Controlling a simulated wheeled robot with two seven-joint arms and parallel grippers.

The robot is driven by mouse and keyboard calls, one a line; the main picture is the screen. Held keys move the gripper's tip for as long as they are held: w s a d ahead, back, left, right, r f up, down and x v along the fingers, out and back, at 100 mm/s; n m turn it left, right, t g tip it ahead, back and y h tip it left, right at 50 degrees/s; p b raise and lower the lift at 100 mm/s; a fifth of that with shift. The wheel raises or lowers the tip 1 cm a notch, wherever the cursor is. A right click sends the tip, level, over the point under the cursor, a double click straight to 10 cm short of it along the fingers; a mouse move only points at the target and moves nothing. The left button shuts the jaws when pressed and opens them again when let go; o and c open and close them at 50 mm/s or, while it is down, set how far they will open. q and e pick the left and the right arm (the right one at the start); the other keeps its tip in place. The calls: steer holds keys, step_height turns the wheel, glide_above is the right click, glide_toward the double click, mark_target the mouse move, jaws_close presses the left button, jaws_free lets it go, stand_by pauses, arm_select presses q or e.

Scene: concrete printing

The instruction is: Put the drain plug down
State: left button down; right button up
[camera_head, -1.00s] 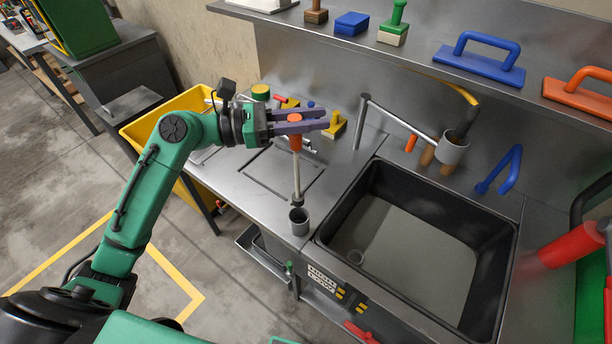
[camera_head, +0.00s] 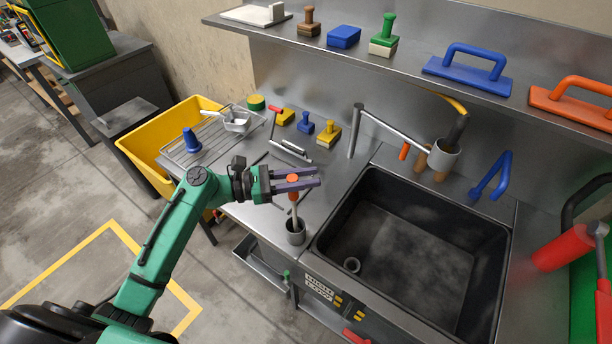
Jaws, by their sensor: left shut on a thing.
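The drain plug (camera_head: 293,196) has an orange top and a thin pale rod. My left gripper (camera_head: 296,184) is shut on it near the orange top and holds it upright. The rod's lower end is inside the mouth of a small grey cup (camera_head: 296,236) at the counter's front edge, left of the sink. I cannot see whether it touches the cup's bottom. The black sink (camera_head: 410,240) shows a dark, blotchy floor with a round drain fitting (camera_head: 351,265) at its front left. My right gripper is not in view.
A tap (camera_head: 385,125) stands behind the sink. A grey holder (camera_head: 440,157) with tools and a blue handle (camera_head: 492,176) are at the back. A wire rack (camera_head: 215,140) over a yellow bin (camera_head: 160,150) is at the left. A shelf (camera_head: 400,60) with floats and stamps runs above.

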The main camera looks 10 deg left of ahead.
arm_select(q)
steer(key=c, duration=0.6)
jaws_free()
steer(key=shift+c, duration=0.2)
steer(key=b+v, duration=0.3)
steer(key=v, duration=0.9)
steer(key=shift+r+b, duration=0.15)
steer(key=shift+b, duration=0.2)
